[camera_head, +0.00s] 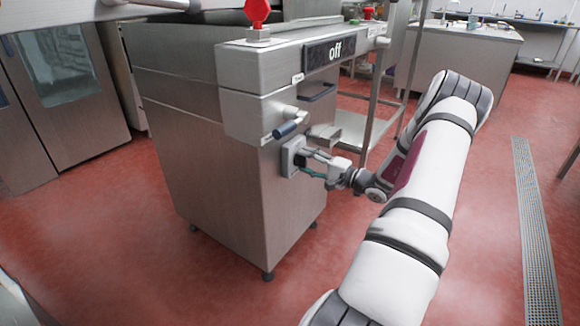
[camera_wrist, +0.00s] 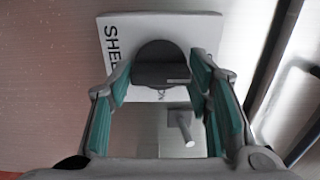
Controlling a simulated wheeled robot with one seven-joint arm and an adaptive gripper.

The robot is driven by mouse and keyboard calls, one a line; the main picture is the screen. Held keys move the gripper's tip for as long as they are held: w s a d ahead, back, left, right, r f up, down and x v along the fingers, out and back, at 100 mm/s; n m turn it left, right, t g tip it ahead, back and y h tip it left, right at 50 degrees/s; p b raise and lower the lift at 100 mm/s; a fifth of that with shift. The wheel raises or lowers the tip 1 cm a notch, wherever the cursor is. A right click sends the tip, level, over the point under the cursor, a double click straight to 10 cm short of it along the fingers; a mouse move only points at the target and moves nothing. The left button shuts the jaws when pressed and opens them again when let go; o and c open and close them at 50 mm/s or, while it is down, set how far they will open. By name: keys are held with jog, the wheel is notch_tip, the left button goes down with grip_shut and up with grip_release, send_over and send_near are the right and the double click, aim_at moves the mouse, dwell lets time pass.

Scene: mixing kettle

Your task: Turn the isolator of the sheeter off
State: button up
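The isolator (camera_head: 290,158) is a pale square plate with a dark round knob on the side of the steel machine (camera_head: 230,160). In the wrist view its plate (camera_wrist: 205,32) shows the letters "SHE", partly covered by a finger. The black knob (camera_wrist: 160,66) has its grip bar lying roughly across the picture. My gripper (camera_head: 308,163) is right at the isolator. In the wrist view my gripper (camera_wrist: 159,70) has its green-padded fingers spread on either side of the knob. Whether the fingers touch it I cannot tell.
A dark panel (camera_head: 335,51) on the machine reads "off". A red knob (camera_head: 257,12) stands on the machine's top, and a dark-gripped lever (camera_head: 287,129) juts out just above the isolator. A steel rack stands behind. Red floor (camera_head: 480,200) is open at the right.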

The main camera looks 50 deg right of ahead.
jog(key=o, duration=0.4)
jog(key=s, duration=0.7)
jog(key=shift+d, duration=0.3)
dwell(0.3)
